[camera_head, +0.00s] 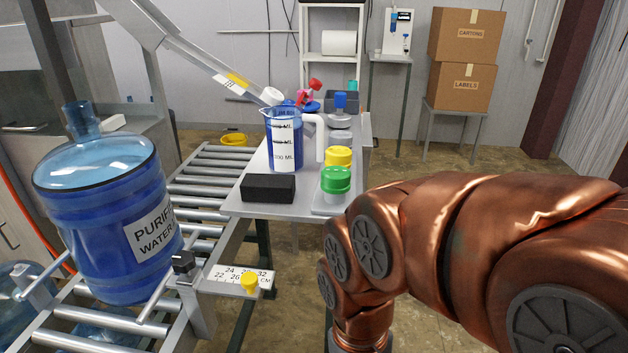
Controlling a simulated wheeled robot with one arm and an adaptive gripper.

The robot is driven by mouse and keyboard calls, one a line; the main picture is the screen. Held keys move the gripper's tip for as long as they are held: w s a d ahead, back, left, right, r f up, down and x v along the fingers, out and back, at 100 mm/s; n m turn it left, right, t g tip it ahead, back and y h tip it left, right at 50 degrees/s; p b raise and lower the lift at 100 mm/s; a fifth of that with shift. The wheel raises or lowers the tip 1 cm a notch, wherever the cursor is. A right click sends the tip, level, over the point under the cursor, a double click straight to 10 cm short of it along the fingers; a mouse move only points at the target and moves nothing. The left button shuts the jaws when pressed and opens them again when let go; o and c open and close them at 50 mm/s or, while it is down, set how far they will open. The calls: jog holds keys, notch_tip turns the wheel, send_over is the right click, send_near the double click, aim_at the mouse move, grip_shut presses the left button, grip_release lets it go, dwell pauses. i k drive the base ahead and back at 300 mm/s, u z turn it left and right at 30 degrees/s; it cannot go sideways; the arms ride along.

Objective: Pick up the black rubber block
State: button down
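The black rubber block (268,188) lies flat on the near left part of the grey metal side table (236,205). It stands just in front of a blue measuring jug (284,150) with a white handle. My copper-coloured arm reaches in from the right and bends down at the lower middle of the picture. My gripper is below the bottom edge and is not seen. The arm is apart from the block, to its right and nearer to me.
Green (335,180) and yellow (339,158) capped items stand right of the block. A large blue water bottle (108,215) stands on the roller conveyor (205,188) at left. A ruler plate (238,279) with a yellow knob juts out in front. Cartons (466,36) are stacked at the back.

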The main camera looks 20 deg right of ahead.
aim_at(263, 187)
jog(key=u, duration=3.4)
jog(key=k, duration=0.85)
jog(key=z, duration=1.4)
